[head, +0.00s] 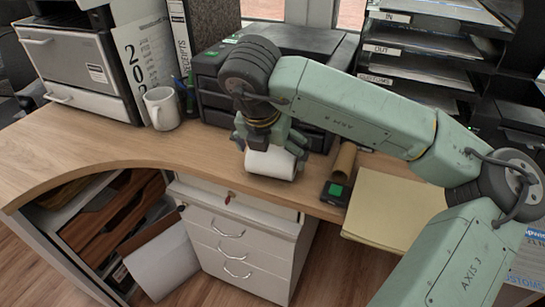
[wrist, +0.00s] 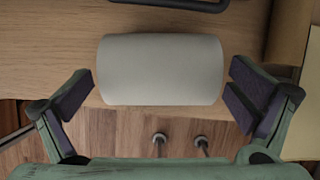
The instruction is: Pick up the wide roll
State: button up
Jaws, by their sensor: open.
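The wide roll (head: 271,163) is a white cylinder lying on its side near the front edge of the wooden counter. In the wrist view the roll (wrist: 160,70) lies lengthwise across the picture, between my fingers. My gripper (head: 268,143) is right above the roll in the head view and partly hides its top. In the wrist view my gripper (wrist: 162,92) is open, with one finger pad beyond each end of the roll. Gaps show between the pads and the roll ends, so the fingers appear apart from it.
A white mug (head: 162,108) is at left, a manila folder (head: 385,215) at right. Counter left of the roll is clear.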

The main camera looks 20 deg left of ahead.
jog(key=shift+x, duration=1.25)
jog(key=shift+s, duration=0.1)
jog(key=shift+c, duration=0.5)
jog(key=c, duration=1.2)
